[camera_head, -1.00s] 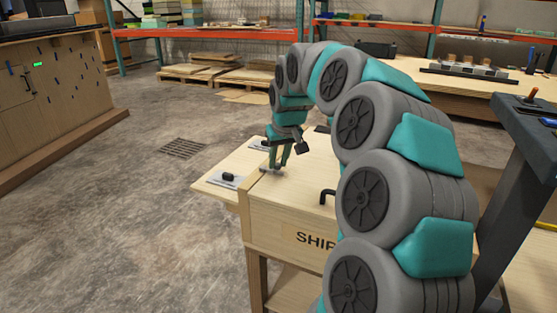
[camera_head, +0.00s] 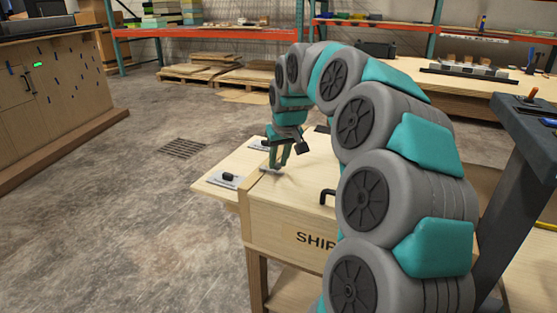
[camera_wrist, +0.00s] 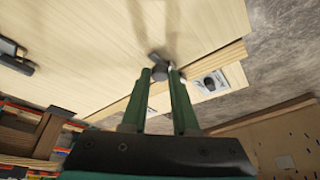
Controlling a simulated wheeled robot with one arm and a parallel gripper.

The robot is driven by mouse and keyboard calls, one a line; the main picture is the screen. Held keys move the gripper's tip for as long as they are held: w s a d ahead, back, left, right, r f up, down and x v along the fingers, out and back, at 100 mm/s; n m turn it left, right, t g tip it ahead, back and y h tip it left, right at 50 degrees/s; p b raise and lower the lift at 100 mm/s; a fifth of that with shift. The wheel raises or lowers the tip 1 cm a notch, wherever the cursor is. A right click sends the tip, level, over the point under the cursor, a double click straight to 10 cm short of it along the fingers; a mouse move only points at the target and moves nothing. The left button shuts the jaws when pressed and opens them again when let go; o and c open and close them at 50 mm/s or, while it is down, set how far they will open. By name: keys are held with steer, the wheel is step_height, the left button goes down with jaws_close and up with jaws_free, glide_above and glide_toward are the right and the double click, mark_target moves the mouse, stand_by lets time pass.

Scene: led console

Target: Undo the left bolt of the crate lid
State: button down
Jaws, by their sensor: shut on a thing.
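The wooden crate (camera_head: 290,222) stands at the middle, its pale lid (camera_head: 312,166) on top with a black handle (camera_head: 327,195), also seen in the wrist view (camera_wrist: 14,56). My gripper (camera_head: 276,167) points down at the lid's left edge. In the wrist view its two green fingers (camera_wrist: 161,73) are shut on the grey head of the left bolt (camera_wrist: 158,70). The fingers hide part of the bolt. How far it is turned or raised I cannot tell.
A side board juts out left of the crate, carrying a metal plate with a black knob (camera_head: 228,178) and another plate (camera_head: 259,145). A wooden cabinet (camera_head: 50,105) stands far left. A dark stand (camera_head: 525,170) is at right. The floor left of the crate is clear.

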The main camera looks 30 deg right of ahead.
steer(key=shift+s+d+f+b, duration=0.1)
steer(key=shift+s+d+b, duration=0.45)
steer(key=shift+s+d, duration=0.5)
steer(key=c, duration=0.7)
jaws_free()
steer(key=shift+s+a, duration=0.1)
steer(key=shift+s, duration=0.05)
steer(key=v, duration=0.8)
